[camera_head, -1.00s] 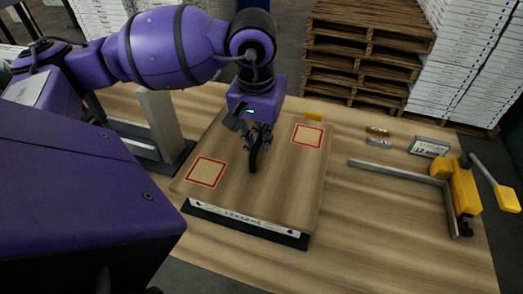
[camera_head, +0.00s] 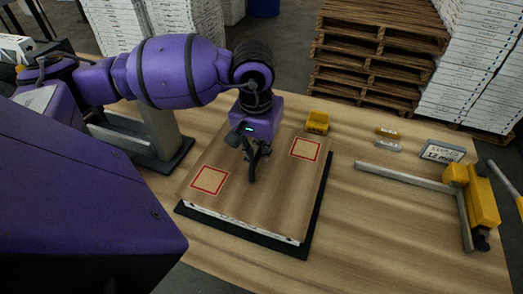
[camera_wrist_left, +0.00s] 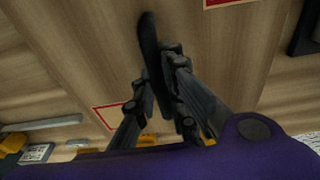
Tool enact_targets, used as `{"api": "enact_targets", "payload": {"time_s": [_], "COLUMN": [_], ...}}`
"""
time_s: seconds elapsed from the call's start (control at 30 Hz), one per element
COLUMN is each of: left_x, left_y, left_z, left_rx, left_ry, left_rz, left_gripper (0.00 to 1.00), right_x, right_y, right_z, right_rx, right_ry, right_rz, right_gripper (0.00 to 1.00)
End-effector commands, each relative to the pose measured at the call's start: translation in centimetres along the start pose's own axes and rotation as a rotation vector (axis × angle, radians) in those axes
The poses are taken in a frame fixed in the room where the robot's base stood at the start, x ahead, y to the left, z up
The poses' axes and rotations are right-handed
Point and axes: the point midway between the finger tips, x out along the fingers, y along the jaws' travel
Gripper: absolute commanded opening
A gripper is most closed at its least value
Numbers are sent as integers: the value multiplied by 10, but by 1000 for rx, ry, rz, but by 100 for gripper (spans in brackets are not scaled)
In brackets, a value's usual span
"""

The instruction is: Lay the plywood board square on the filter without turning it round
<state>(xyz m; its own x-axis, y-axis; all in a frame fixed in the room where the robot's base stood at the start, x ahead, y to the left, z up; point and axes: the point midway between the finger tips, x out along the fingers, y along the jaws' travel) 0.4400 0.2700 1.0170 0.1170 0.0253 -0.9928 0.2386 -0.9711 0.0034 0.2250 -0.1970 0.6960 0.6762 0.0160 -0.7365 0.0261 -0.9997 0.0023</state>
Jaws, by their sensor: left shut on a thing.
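The plywood board (camera_head: 272,190) has two red-outlined squares and an upright black handle (camera_head: 253,163). My left gripper (camera_head: 250,150) is shut on the handle. In the left wrist view the fingers (camera_wrist_left: 160,100) close around the black handle (camera_wrist_left: 150,45), with the board (camera_wrist_left: 80,50) beyond. The board lies over the filter (camera_head: 245,228), of which only a thin white strip shows under the front edge. The board's sides look roughly in line with the filter's black base (camera_head: 308,240). I cannot tell whether board and filter touch. My right gripper is out of view.
A yellow block (camera_head: 317,122) stands behind the board's far edge. To the right are a metal bar frame with a yellow clamp (camera_head: 482,195), a small label sign (camera_head: 442,151) and two small bars (camera_head: 387,138). Table between board and frame is clear.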

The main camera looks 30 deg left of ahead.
Motion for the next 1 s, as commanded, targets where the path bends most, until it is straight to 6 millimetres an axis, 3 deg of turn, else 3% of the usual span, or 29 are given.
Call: {"api": "enact_targets", "payload": {"time_s": [0.2,0.23,0.37,0.77,1.0], "left_x": [1,2,1,-6,-50], "left_y": [0,0,0,0,0], "left_z": [-1,0,0,-1,-2], "left_rx": [0,0,0,0,0], "left_ry": [4,1,2,5,8], "left_rz": [1,0,1,1,0], "left_gripper": [0,13,30,30,30], "right_x": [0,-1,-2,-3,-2], "right_y": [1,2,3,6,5], "right_z": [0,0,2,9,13], "right_rx": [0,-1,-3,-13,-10], "right_ry": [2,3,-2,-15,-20], "right_rz": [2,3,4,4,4], "right_gripper": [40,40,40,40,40]}}
